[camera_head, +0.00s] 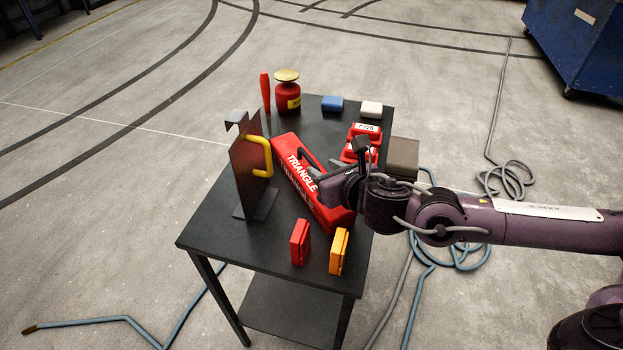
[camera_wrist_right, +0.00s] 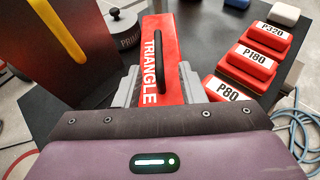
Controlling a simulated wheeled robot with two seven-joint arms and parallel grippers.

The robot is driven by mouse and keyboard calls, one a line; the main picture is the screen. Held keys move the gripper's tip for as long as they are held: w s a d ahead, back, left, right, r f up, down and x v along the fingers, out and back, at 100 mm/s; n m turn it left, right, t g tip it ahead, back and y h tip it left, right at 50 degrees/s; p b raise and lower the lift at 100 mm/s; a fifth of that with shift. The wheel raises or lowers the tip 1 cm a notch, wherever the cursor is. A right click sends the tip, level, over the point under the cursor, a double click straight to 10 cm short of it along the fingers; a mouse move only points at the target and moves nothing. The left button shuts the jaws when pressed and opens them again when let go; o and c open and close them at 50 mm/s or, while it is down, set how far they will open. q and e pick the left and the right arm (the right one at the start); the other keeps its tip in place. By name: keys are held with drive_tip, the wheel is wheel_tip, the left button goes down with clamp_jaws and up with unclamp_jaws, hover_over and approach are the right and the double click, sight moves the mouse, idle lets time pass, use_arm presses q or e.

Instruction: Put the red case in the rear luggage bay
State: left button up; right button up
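The red case (camera_head: 292,166) is long, has a black handle and the word TRIANGLE, and lies on the dark table. It also shows in the right wrist view (camera_wrist_right: 174,40). My right gripper (camera_head: 324,180) is over the near half of the case. In the right wrist view its two grey fingers (camera_wrist_right: 158,78) are spread, one on each side of the case's lettered face. I cannot tell whether they touch it. The handle lies between and beyond the fingertips. My left gripper and the rear luggage bay are not in view.
The dark table (camera_head: 206,232) also holds an upright plate with a yellow handle (camera_head: 258,157), a red canister (camera_head: 287,95), a small red block (camera_head: 300,242), an orange block (camera_head: 339,251) and labelled red blocks (camera_wrist_right: 246,68). Hoses lie on the floor. A blue container (camera_head: 580,50) stands far right.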

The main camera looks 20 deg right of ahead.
sight(310, 159)
drive_tip(key=x, duration=0.2)
drive_tip(key=p+x, duration=0.1)
drive_tip(key=x, duration=0.1)
drive_tip(key=p+x, duration=0.1)
drive_tip(key=x, duration=0.1)
drive_tip(key=shift+w+a+r, duration=0.15)
drive_tip(key=shift+w+a, duration=0.05)
drive_tip(key=shift+w, duration=0.3)
drive_tip(key=shift+w+f, duration=0.25)
drive_tip(key=shift+w, duration=0.1)
clamp_jaws()
idle(0.6)
drive_tip(key=shift+r, duration=0.15)
